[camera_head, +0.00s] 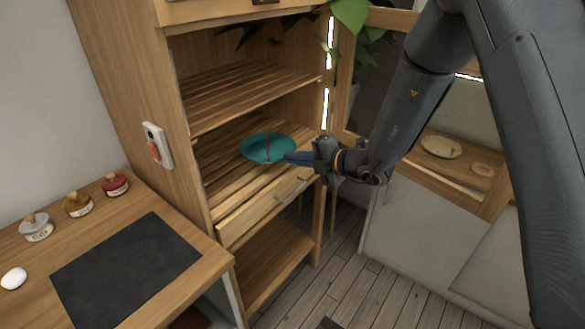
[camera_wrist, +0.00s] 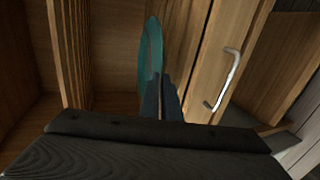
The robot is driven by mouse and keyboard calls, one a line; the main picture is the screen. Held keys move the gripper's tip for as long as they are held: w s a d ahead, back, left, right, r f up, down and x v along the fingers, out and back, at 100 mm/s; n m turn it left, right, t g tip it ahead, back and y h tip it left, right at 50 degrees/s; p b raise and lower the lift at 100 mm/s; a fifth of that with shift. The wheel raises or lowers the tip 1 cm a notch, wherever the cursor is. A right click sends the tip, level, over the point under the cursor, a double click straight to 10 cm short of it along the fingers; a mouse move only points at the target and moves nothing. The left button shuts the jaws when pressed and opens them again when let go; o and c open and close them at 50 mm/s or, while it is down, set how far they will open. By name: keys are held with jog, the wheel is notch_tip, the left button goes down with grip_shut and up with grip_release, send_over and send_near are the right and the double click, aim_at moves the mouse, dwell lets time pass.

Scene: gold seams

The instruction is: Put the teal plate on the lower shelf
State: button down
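The teal plate (camera_head: 262,151) lies nearly level at the lower slatted shelf (camera_head: 222,187), close to its front edge. A thin reddish line crosses its face. I cannot tell whether its underside touches the slats. My gripper (camera_head: 289,157) reaches in from the right, its fingers at the plate's near right rim. In the wrist view the plate (camera_wrist: 151,45) shows nearly edge-on, and the fingers (camera_wrist: 160,88) are close together on its rim. The exact contact is partly hidden by the fingers.
A slatted upper shelf (camera_head: 250,96) is above. A drawer with a metal handle (camera_head: 293,190) is below the lower shelf; the handle (camera_wrist: 230,78) shows in the wrist view. A plant (camera_head: 350,14) hangs at the top. A worktop with jars (camera_head: 78,204) and a dark mat (camera_head: 125,266) stands left.

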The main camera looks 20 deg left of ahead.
jog(key=shift+f+p, duration=0.3)
jog(key=shift+f, duration=1.6)
jog(key=c, duration=2)
grip_release()
jog(key=shift+f, duration=0.15)
jog(key=b+v, duration=0.2)
jog(key=v, duration=1)
jog(key=shift+b, duration=0.3)
